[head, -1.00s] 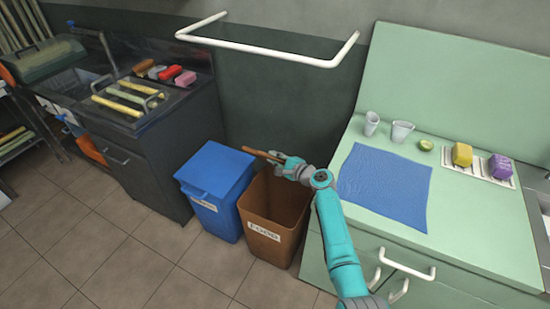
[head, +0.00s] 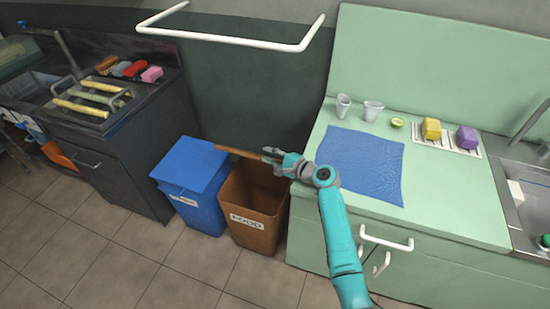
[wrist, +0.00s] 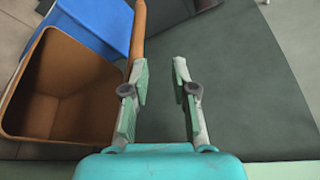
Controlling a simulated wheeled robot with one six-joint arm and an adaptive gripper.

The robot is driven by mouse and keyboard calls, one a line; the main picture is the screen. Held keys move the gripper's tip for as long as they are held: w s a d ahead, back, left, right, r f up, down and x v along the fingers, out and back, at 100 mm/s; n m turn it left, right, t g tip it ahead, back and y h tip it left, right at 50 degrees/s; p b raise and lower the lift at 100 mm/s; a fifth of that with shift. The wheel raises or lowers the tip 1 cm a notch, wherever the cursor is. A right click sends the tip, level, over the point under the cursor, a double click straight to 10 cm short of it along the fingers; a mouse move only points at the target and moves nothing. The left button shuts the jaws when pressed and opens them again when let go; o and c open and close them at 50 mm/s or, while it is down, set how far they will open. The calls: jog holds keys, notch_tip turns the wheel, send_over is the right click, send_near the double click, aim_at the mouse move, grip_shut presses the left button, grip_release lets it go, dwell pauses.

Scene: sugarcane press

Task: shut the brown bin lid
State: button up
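The brown bin (head: 254,229), labelled FOOD, stands open on the floor; its hollow inside shows in the wrist view (wrist: 62,85). Its brown lid (head: 236,152) is raised at the back of the bin and shows almost edge-on as a narrow strip. In the wrist view the lid (wrist: 138,32) runs up beside the tip of my left finger; I cannot tell whether they touch. My gripper (head: 272,158) is above the back right of the bin, by the lid's right end. Its fingers (wrist: 161,78) are apart, with nothing between them.
A blue bin (head: 192,178) with its lid down stands left of the brown one. The green counter (head: 440,205) with a blue cloth (head: 362,165) is close on the right. A white rail (head: 235,40) juts from the wall above. Floor in front is clear.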

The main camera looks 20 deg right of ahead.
jog(key=shift+v, duration=1.3)
jog(key=shift+s, duration=0.1)
